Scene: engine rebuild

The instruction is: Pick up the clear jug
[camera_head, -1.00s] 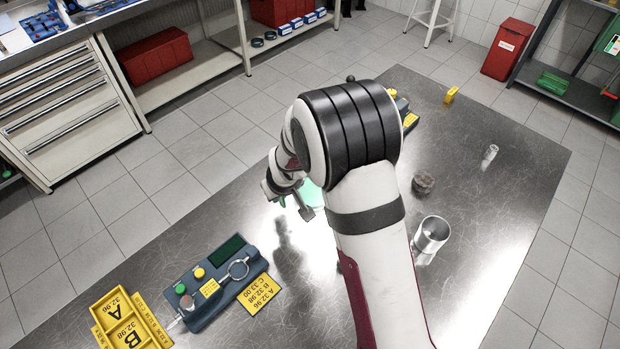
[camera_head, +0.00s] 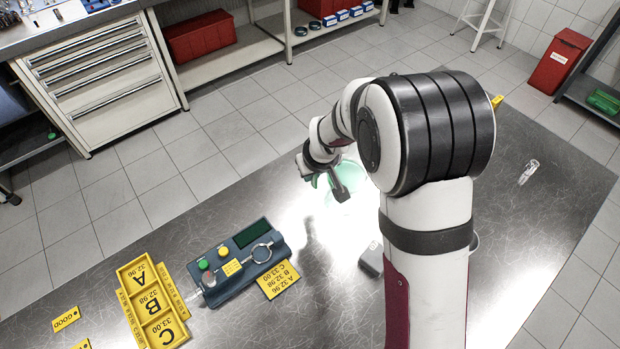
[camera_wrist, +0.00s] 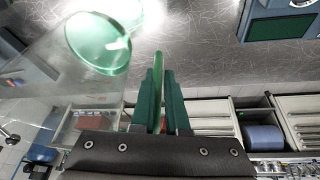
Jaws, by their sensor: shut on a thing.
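The clear jug (camera_head: 345,190) is see-through with a green tint and stands out faintly over the bright patch of the steel bench, partly behind my gripper. In the wrist view the jug (camera_wrist: 62,62) is on the left, with its round green end facing the camera. My gripper (camera_head: 338,184) is at the jug's near side. In the wrist view my gripper's dark green fingers (camera_wrist: 157,85) are closed on a thin upright green strip, which appears to be the jug's handle. I cannot tell whether the jug is clear of the bench.
A blue-grey gauge unit (camera_head: 240,262) with a yellow card (camera_head: 279,280) lies left of my gripper. A yellow lettered tray (camera_head: 150,303) is farther left. A grey block (camera_head: 371,260) shows beside my arm. Bare bench lies between.

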